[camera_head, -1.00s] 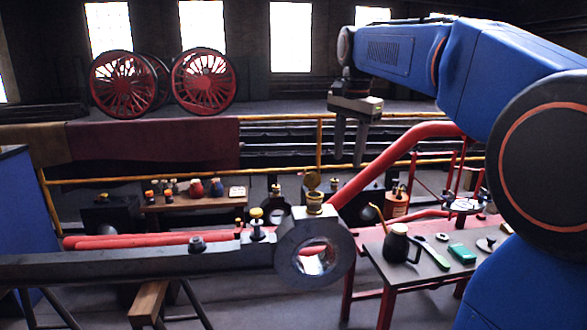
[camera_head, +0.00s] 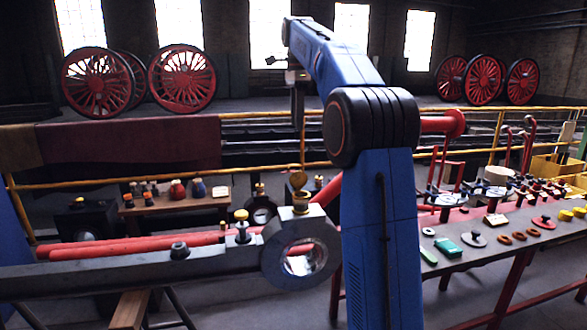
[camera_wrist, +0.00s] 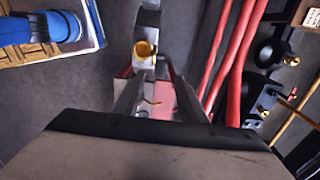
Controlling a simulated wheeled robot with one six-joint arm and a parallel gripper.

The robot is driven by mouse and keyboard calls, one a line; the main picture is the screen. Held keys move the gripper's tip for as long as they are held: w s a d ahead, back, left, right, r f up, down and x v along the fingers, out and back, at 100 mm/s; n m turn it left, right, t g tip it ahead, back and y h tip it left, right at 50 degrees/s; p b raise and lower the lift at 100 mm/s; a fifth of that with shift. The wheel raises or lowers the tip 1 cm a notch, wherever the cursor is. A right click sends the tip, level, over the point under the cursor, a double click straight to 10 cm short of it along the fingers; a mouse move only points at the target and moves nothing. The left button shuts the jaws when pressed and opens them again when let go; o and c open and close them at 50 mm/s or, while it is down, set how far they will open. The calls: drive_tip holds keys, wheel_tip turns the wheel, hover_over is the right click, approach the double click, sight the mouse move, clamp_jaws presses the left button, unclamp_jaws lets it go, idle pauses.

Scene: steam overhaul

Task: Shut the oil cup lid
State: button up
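The brass oil cup (camera_head: 301,203) stands on top of the ring-shaped end of a grey rod (camera_head: 268,262). Its round lid (camera_head: 298,181) is raised, standing up above the cup. In the wrist view the brass cup (camera_wrist: 146,49) is near the top centre, beyond my fingertips; lid and cup cannot be told apart there. My gripper (camera_head: 299,122) hangs pointing down, above the oil cup and clear of it. In the wrist view my gripper (camera_wrist: 155,88) shows two separated fingers with nothing held between them.
A red-framed workbench (camera_head: 500,230) with tools lies at right. A yellow railing (camera_head: 262,164) and red pipes (camera_head: 150,246) run behind. My arm's blue link hides part of the bench.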

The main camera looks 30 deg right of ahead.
sight(297, 180)
wheel_tip(297, 180, down, 16)
drive_tip(key=shift+f, duration=0.25)
idle(0.3)
drive_tip(key=c, duration=0.9)
